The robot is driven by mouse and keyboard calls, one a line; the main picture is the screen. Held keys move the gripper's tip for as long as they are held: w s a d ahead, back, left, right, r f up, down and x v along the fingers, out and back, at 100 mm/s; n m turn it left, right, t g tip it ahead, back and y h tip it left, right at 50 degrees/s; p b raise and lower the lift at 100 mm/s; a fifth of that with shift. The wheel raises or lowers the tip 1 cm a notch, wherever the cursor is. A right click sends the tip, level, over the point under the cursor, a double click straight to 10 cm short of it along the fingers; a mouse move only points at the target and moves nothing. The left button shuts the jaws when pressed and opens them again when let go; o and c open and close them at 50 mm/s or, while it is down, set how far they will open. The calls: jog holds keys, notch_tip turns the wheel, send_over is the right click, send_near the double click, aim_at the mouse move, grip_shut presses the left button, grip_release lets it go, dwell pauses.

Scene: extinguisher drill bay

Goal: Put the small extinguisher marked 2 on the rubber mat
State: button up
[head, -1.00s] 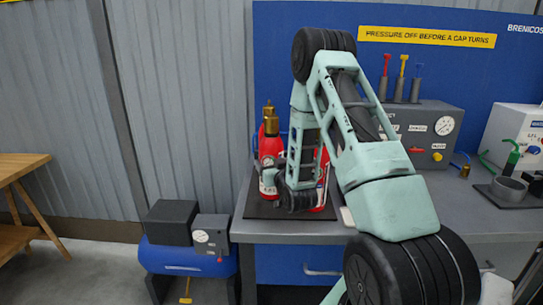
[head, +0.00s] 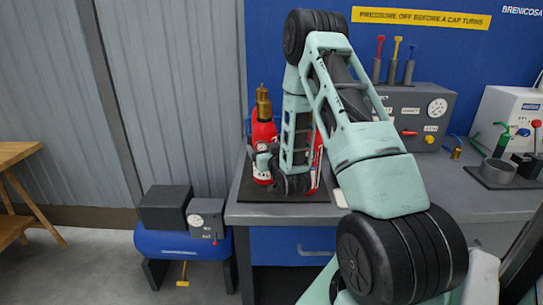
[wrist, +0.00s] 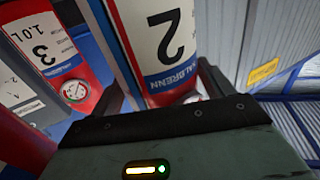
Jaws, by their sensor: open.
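The small extinguisher marked 2 (wrist: 165,45) is a red and white cylinder with a blue band, upright between my gripper's fingers in the wrist view. My gripper (wrist: 165,92) is open around it; contact with the fingers cannot be told. In the head view a red extinguisher with a brass top (head: 263,130) stands at the bench's left end, partly behind my arm. Its number is not readable there. A black mat (head: 245,192) lies under the extinguishers on the bench; whether it is the rubber mat cannot be told.
An extinguisher marked 3 (wrist: 55,50) stands close on the left in the wrist view. A grey control box (head: 425,115) and a dark plate with a grey ring (head: 485,182) are farther right on the bench (head: 400,193). A blue compressor (head: 180,238) stands on the floor at left.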

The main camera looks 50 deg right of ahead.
jog(key=p+v, duration=0.6)
jog(key=v, duration=0.5)
jog(key=shift+s, duration=0.3)
jog(key=shift+a, duration=0.15)
jog(key=w+a+n+g+y, duration=0.1)
jog(key=w+a+n+y, duration=0.5)
jog(key=a, duration=0.5)
jog(key=a+r+n+g+y, duration=0.2)
jog(key=a+g+y, duration=0.25)
jog(key=a, duration=0.95)
jog(key=s+a+r+n+g, duration=0.3)
jog(key=s+a+g, duration=0.3)
jog(key=a, duration=0.4)
jog(key=s+a+r+n+g+h, duration=0.1)
jog(key=s+a+r+g, duration=0.1)
jog(key=s, duration=0.8)
jog(key=s+a+r+n+g, duration=0.1)
jog(key=s+a+r+g, duration=0.1)
jog(key=s, duration=0.7)
notch_tip(320, 180, up, 2)
jog(key=shift+s+a+r+h, duration=0.2)
jog(key=shift+s+a+h, duration=0.2)
jog(key=shift+a, duration=0.15)
